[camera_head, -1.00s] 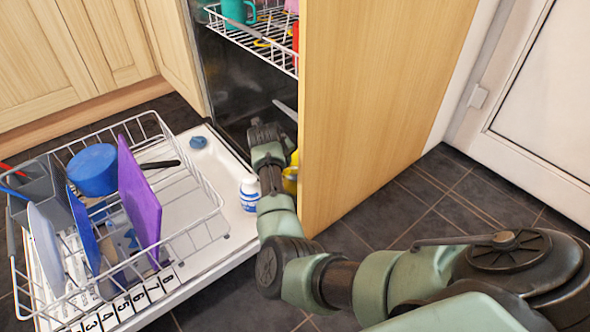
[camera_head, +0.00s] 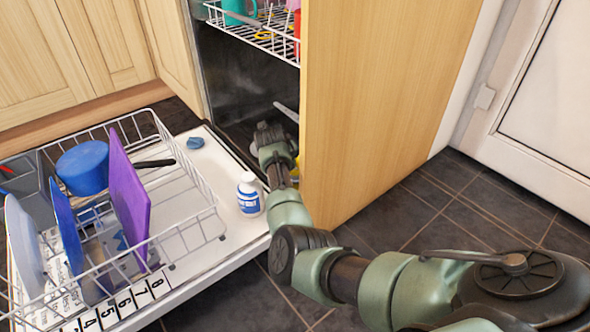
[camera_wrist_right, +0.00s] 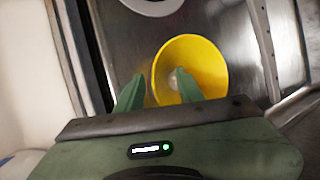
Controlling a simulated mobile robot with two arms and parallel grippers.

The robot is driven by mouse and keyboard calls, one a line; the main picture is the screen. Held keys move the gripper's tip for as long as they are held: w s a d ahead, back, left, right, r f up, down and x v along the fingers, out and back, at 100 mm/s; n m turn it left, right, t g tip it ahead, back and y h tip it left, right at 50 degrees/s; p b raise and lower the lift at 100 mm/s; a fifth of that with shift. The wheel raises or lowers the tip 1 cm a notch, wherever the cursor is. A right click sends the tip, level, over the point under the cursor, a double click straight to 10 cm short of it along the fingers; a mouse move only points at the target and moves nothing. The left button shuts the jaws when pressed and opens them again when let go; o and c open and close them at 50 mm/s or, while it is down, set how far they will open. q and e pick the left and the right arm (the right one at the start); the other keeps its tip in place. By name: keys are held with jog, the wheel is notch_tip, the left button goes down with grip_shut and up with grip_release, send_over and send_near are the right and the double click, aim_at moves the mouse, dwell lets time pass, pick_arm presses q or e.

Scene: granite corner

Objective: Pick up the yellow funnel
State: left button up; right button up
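The yellow funnel (camera_wrist_right: 206,62) shows in the right wrist view with its wide round mouth facing the camera. It sits inside the dishwasher on the dark metal floor. In the head view only a sliver of yellow shows beside my right arm; the arm and the wooden panel hide the rest. My right gripper (camera_wrist_right: 160,90) is open, its two green fingers apart and pointing at the funnel's near left rim. Whether a finger touches the rim I cannot tell. In the head view my right gripper reaches into the dishwasher opening (camera_head: 270,140). My left gripper is not in view.
The pulled-out lower rack (camera_head: 205,190) holds a purple board (camera_head: 130,195), a blue pot (camera_head: 83,168) and plates. A wooden panel (camera_head: 385,90) stands close right of my arm.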

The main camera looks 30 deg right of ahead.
grip_shut()
